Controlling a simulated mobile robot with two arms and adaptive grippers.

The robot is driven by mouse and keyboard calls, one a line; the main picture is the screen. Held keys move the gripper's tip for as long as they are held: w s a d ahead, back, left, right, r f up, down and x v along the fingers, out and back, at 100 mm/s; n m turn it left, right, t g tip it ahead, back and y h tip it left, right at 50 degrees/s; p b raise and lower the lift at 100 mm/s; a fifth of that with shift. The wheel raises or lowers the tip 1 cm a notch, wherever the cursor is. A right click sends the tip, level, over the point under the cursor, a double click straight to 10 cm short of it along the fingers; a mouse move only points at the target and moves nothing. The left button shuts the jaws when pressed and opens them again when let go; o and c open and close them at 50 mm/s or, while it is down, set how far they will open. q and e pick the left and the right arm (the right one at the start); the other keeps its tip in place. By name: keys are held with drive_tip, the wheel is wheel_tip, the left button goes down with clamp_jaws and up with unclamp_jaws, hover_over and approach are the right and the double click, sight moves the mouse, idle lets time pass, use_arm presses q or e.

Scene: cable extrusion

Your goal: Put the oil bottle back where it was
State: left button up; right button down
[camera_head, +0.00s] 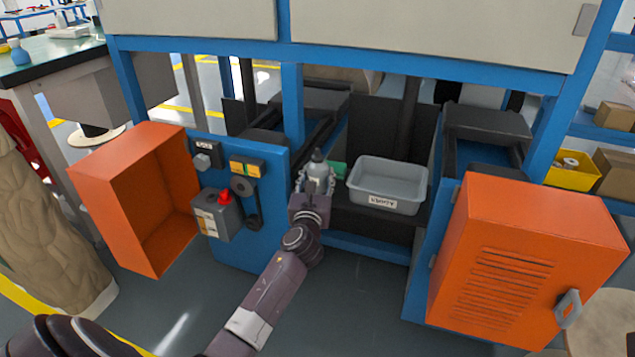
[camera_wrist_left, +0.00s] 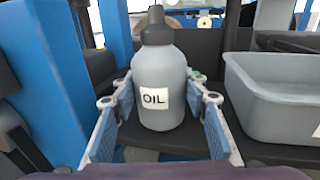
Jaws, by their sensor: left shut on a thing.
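The grey oil bottle (camera_head: 318,170) has a dark cap and stands upright at the front of the dark shelf (camera_head: 380,223), left of a grey tray. In the left wrist view the bottle (camera_wrist_left: 158,85) shows a white OIL label and sits between the two fingers of my left gripper (camera_wrist_left: 160,115). My left gripper (camera_head: 315,186) is closed on the bottle's sides. I cannot tell whether the bottle's base touches the shelf. My right gripper is not in view.
The grey tray (camera_head: 387,187) with a label stands close to the right of the bottle. A blue post (camera_head: 292,105) and a blue panel with switches (camera_head: 255,210) are on the left. Orange cabinets (camera_head: 530,265) flank the opening on both sides.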

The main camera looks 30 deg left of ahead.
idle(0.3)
use_arm(q)
drive_tip(key=shift+f, duration=0.2)
drive_tip(key=o, duration=1.2)
drive_tip(key=shift+o, duration=0.2)
drive_tip(key=shift+r, duration=0.1)
